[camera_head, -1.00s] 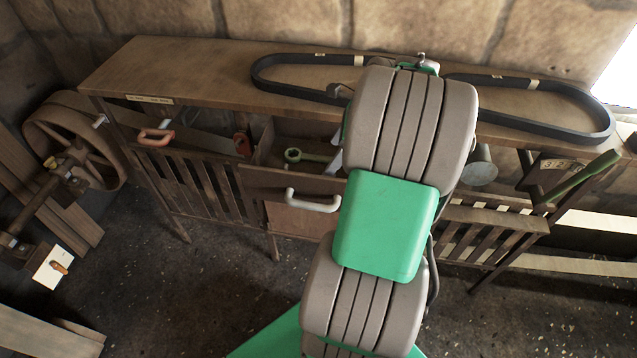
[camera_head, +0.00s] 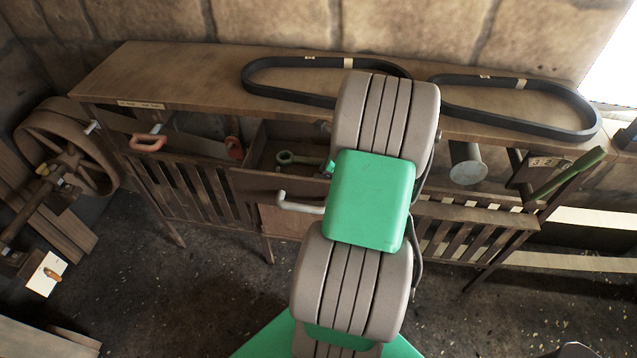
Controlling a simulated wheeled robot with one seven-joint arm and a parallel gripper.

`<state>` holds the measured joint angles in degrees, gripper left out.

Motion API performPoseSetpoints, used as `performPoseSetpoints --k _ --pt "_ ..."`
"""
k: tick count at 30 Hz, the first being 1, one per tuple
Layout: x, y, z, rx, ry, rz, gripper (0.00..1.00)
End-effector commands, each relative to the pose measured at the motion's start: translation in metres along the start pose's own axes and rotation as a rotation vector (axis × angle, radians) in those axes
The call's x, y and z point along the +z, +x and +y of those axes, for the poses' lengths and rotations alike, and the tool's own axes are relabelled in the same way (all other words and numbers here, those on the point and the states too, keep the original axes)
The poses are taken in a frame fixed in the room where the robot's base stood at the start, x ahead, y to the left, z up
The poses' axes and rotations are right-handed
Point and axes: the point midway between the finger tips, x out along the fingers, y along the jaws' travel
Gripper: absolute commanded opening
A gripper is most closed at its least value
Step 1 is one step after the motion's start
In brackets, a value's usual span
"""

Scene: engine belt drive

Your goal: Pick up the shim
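I cannot make out the shim in this view. An open drawer (camera_head: 262,185) sticks out from the bench, and a green ring-ended tool (camera_head: 286,157) lies inside it. My arm stands in front of the drawer's right part and hides it. A small green part of my arm's far end shows at the drawer's right side, beside the green link. My gripper's fingers are hidden behind the arm, so I cannot see what they hold.
Two black belts (camera_head: 262,90) (camera_head: 590,128) lie on the bench top (camera_head: 200,75). A red-handled tool (camera_head: 150,142) sits in the left bay. A grey cylinder (camera_head: 468,172) and a green-handled lever (camera_head: 568,174) are at the right. A spoked wheel (camera_head: 62,150) stands at far left.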

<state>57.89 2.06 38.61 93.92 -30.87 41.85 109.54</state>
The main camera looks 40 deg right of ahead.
Motion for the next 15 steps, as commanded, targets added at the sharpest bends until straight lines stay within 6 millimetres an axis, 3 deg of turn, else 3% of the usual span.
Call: performPoseSetpoints --k 15 --pt "0.0 -0.0003 0.0001 0.0 0.0 0.0 0.34"
